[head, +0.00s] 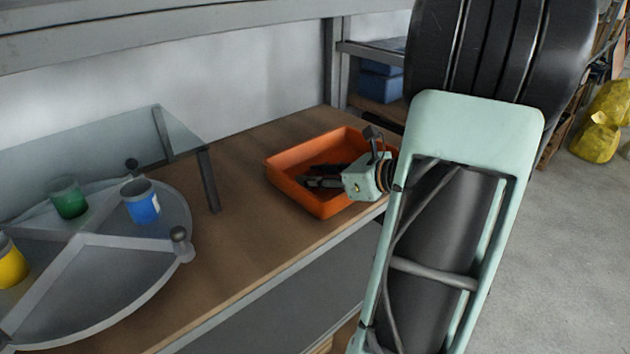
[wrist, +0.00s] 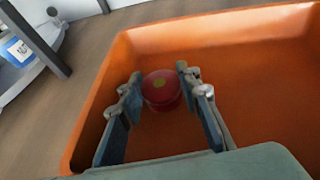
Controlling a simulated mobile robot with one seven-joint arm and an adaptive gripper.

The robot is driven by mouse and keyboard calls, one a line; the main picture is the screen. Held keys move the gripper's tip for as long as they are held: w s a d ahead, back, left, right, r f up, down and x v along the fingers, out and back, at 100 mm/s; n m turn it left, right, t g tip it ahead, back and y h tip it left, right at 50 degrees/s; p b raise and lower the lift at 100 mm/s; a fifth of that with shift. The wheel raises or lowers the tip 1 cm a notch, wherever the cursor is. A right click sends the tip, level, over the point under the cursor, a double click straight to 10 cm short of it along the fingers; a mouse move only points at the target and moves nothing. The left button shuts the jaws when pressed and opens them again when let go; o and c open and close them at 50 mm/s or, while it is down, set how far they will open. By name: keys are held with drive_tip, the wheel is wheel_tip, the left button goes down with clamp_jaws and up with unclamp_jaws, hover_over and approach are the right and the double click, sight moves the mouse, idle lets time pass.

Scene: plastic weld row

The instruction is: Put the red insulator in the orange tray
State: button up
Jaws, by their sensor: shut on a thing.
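The orange tray (head: 285,188) stands on the brown bench near its front edge, and its inside fills much of the wrist view (wrist: 255,85). My gripper (head: 312,182) reaches into or just over the tray from the right. In the head view the red insulator is hidden.
A grey round divided turntable (head: 120,285) at the left holds a green cup (head: 68,198), a blue cup (head: 142,203) and a yellow cup (head: 10,265). A clear panel with a dark post (head: 208,180) stands between it and the tray.

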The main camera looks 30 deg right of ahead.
drive_tip(key=shift+f, duration=0.1)
drive_tip(key=o, duration=1.2)
drive_tip(key=shift+c, duration=0.2)
drive_tip(key=shift+s+r, duration=0.15)
drive_tip(key=shift+r, duration=0.2)
drive_tip(key=p+v, duration=0.2)
drive_tip(key=v, duration=0.9)
drive_tip(key=shift+s+d+p, duration=0.15)
drive_tip(key=shift+s+p, duration=0.15)
drive_tip(key=shift+r, duration=0.1)
